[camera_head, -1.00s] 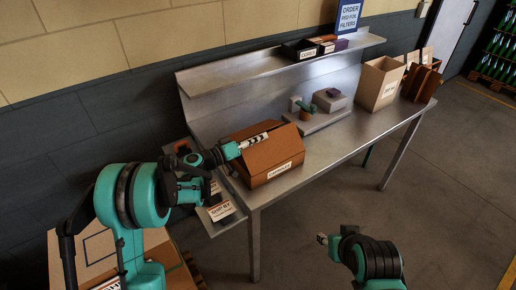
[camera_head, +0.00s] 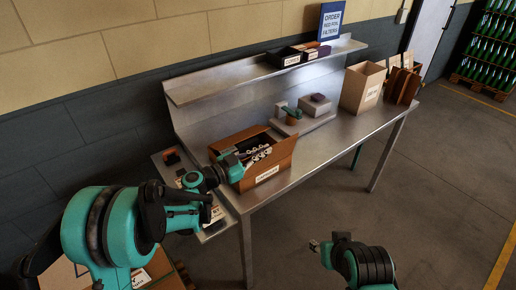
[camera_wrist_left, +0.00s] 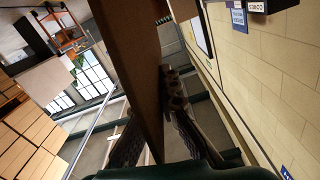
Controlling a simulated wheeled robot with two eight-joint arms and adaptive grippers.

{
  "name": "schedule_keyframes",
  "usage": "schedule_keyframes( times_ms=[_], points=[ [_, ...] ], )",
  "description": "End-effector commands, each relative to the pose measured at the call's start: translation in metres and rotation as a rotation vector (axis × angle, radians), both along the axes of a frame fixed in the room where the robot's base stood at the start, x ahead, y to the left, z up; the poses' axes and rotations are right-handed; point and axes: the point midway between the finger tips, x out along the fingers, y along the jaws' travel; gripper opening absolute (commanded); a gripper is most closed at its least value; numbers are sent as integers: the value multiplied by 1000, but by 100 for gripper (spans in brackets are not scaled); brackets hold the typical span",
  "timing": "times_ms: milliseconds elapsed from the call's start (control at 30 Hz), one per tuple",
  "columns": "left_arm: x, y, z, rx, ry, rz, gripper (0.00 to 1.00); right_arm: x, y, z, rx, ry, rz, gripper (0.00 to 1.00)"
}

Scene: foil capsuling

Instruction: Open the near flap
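The brown cardboard box (camera_head: 281,169) stands at the left end of the metal table. Its top shows a dark opening with pale items inside that I cannot make out. Its near side rises tall, as if the near flap stands up there; the seam is not clear. My left gripper (camera_head: 258,155) is over the opening, its fingers low and partly lost against the contents. In the left wrist view, a brown cardboard panel (camera_wrist_left: 143,60) passes between the dark fingers (camera_wrist_left: 152,125); whether they clamp it is unclear. My right gripper (camera_head: 315,245) is in front of the table, away from the box.
A tall open carton (camera_head: 361,90) and a brown divided holder (camera_head: 403,86) stand at the table's right end. The shelf (camera_head: 225,81) holds small boxes and a sign (camera_head: 331,20). The table's front right is clear.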

Motion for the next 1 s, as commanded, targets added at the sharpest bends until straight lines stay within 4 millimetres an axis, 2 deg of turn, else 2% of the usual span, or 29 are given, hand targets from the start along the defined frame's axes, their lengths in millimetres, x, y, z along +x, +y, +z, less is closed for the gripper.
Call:
schedule_keyframes(
  times_ms=[200, 567, 1000],
  points=[
    [-19, -13, -8, 118, -162, -1, 0, 0, 0, -10, 0, 0, 0, 40],
    [-39, -28, -23, 278, -382, -1, 0, 0, 0, -24, 0, 0, 0, 40],
    [-48, -35, -32, 279, -382, -1, 0, 0, 0, -31, 0, 0, 0, 40]
  ],
)
